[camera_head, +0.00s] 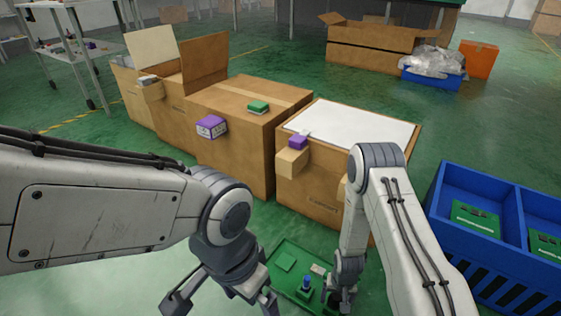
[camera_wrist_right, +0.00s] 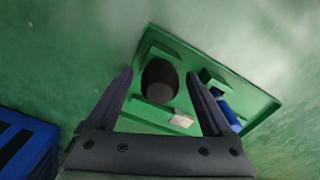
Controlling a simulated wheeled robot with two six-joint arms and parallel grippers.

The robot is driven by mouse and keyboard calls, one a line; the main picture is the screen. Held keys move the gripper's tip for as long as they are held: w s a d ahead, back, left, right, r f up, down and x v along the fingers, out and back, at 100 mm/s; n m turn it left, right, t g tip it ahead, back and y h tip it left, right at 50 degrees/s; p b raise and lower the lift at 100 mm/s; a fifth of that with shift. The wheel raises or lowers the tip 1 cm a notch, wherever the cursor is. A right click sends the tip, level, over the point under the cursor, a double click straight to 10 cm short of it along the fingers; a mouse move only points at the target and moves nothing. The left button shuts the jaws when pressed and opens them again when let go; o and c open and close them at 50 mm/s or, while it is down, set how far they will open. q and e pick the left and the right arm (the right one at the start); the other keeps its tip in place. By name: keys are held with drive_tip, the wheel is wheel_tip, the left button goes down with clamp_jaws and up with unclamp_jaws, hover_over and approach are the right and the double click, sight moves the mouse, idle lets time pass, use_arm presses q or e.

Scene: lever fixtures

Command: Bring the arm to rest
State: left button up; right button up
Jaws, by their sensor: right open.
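A green fixture plate (camera_head: 285,264) lies low in front of me, with a blue-topped part (camera_head: 306,283) and a small pale label (camera_head: 318,269) on it. My right gripper (camera_head: 341,297) is down at the plate's right side. In the right wrist view the open right gripper (camera_wrist_right: 160,98) has its fingers apart over the plate (camera_wrist_right: 257,97). A dark rounded knob (camera_wrist_right: 160,82) shows between the fingers, and I cannot tell whether they touch it. The blue part (camera_wrist_right: 229,114) is partly hidden by the right finger. My left gripper (camera_head: 222,302) is open and empty, left of the plate.
Cardboard boxes (camera_head: 240,95) stand in a row behind the plate, with small purple (camera_head: 211,126) and green parts (camera_head: 258,106) on them. A blue crate (camera_head: 460,250) with green boards stands close to the right arm.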

drive_tip(key=shift+r+p, duration=0.6)
drive_tip(key=shift+r, duration=0.7)
use_arm(q)
wheel_tip(320, 180, up, 2)
